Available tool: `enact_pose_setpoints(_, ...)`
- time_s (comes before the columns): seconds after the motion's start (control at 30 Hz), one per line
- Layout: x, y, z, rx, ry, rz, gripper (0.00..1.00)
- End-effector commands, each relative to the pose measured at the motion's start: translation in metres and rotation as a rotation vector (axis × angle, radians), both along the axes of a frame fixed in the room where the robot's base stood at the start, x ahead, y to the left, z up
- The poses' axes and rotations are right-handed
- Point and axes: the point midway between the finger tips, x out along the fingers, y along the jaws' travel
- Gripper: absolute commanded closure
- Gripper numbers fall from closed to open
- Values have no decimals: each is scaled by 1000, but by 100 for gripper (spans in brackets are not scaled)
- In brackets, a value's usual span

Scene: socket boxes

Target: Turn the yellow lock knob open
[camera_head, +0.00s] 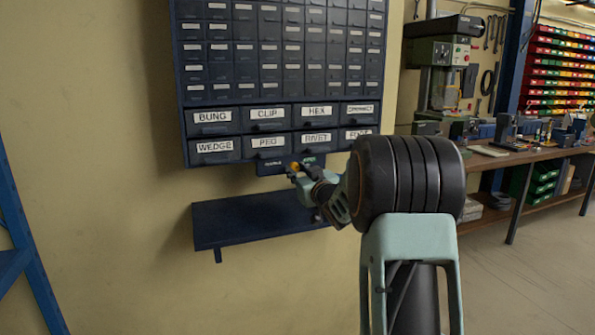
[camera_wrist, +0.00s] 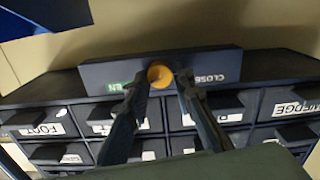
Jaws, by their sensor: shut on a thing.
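The yellow lock knob (camera_wrist: 160,75) sits on a dark lock plate (camera_wrist: 215,66) on the drawer cabinet. In the wrist view my gripper (camera_wrist: 161,80) has one finger on each side of the knob and is shut on it. A green marking ending in "EN" (camera_wrist: 118,87) is left of the knob, and "CLOSE" lettering (camera_wrist: 207,78) is to its right. The left marking is partly covered by a finger.
The dark cabinet (camera_head: 278,102) has labelled drawers, with WEDGE (camera_head: 215,147) at lower left. A dark shelf (camera_head: 240,222) projects below, under my gripper. A workbench (camera_head: 520,152) with a drill press stands at right. A blue frame (camera_head: 25,240) is at far left.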

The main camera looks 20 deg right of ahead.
Motion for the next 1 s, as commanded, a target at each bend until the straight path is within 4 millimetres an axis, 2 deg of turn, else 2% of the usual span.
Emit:
enact_pose_setpoints(0.23,0,0,0,2,-1,0,100)
enact_pose_setpoints(0.27,0,0,0,2,-1,0,76)
enact_pose_setpoints(0.4,0,0,0,1,-1,0,60)
enact_pose_setpoints(0.77,-4,0,0,0,0,0,60)
enact_pose_setpoints(0.87,-13,-1,1,-1,-1,-1,60)
enact_pose_setpoints(1.0,-35,0,1,-1,0,-1,60)
